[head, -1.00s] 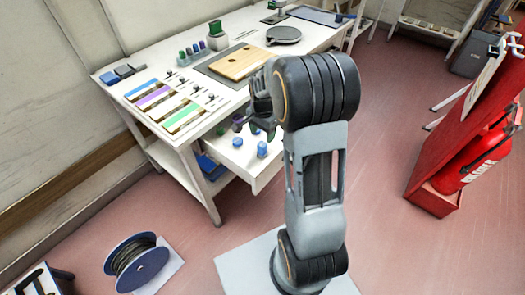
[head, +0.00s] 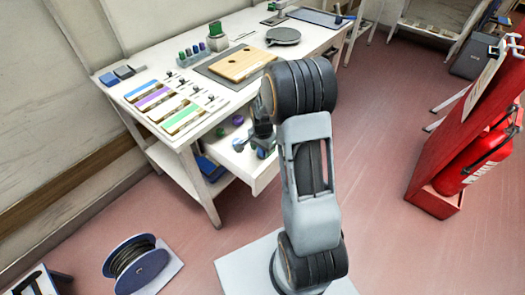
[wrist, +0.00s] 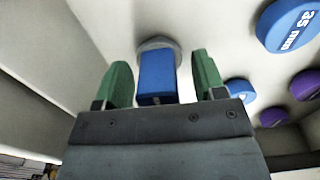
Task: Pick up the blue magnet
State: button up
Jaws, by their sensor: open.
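A blue piece (wrist: 157,68) with a grey round end stands between my gripper's green fingertips in the wrist view. My gripper (wrist: 162,80) is open around it, with a gap showing on both sides. A larger blue disc marked "35 mm" (wrist: 290,22) and a smaller blue piece (wrist: 240,90) are to its right. I cannot tell for sure which blue piece is the magnet. In the head view my gripper (head: 260,136) is down at the open drawer (head: 262,178), and a blue piece (head: 262,153) shows just below it.
Purple pieces (wrist: 306,85) lie at the right in the drawer. A purple piece (head: 238,120) and a green one (head: 220,132) also show there. The drawer's walls are close around my gripper. The white bench (head: 165,65) above holds a wooden board (head: 243,65) and coloured strips.

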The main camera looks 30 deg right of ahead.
jog(key=shift+c, duration=0.4)
jog(key=c, duration=1)
